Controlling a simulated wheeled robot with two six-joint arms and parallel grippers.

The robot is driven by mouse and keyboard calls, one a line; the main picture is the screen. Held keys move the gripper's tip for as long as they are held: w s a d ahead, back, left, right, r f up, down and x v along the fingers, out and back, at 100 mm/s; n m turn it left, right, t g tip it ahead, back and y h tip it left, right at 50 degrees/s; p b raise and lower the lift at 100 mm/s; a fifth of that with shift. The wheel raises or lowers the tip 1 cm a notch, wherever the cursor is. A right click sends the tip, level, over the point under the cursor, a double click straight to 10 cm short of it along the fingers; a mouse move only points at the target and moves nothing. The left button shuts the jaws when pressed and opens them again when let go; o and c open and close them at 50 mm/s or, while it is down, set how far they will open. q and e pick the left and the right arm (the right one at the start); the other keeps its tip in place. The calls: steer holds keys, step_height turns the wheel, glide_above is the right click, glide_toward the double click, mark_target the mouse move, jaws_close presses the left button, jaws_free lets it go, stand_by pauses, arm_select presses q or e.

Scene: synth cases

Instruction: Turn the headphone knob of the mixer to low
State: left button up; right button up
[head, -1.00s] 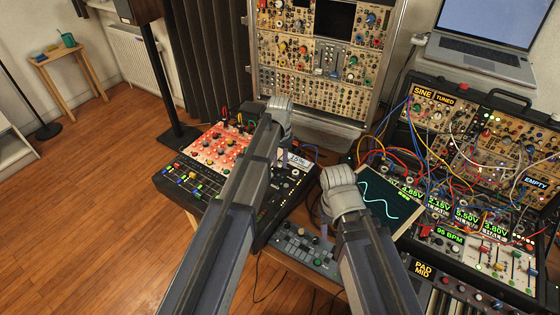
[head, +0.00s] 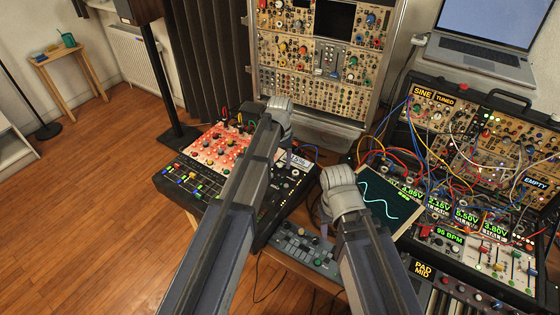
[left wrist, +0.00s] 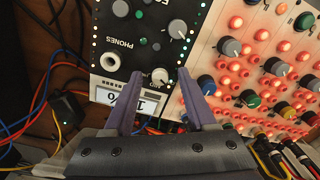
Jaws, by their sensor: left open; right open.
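The mixer (head: 284,190) lies on a wooden stand in the middle of the head view, with a red-lit panel beside its black section. My left gripper (head: 283,122) is over its far end, its fingers mostly hidden in that view. In the left wrist view the left gripper (left wrist: 160,74) is open, with a small pale knob (left wrist: 160,76) between its fingertips; contact cannot be told. The "PHONES" lettering (left wrist: 117,43) and a jack (left wrist: 110,62) are left of it. A larger grey knob (left wrist: 178,28) is further up. My right gripper (head: 326,212) is open and empty above a small grey device.
The small grey device (head: 302,250) has keys and knobs. An oscilloscope screen (head: 382,198) is right of my right gripper. A cabled synth case (head: 480,160) fills the right side. A tall modular rack (head: 325,70) stands behind. Loose cables (left wrist: 40,100) run beside the mixer. Floor is clear at left.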

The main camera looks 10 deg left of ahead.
mark_target(280, 164)
arm_select(q)
steer(key=shift+r+p, duration=3.8)
steer(key=shift+r, duration=0.1)
steer(key=shift+f, duration=0.1)
steer(key=s+d+m, duration=0.2)
steer(key=s+d, duration=0.1)
steer(key=s, duration=0.9)
steer(key=s+d+m+y, duration=0.1)
steer(key=s+d, duration=0.3)
steer(key=s, duration=0.8)
steer(key=shift+d+m, duration=0.25)
steer(key=shift+m, duration=0.25)
steer(key=shift+a, duration=0.1)
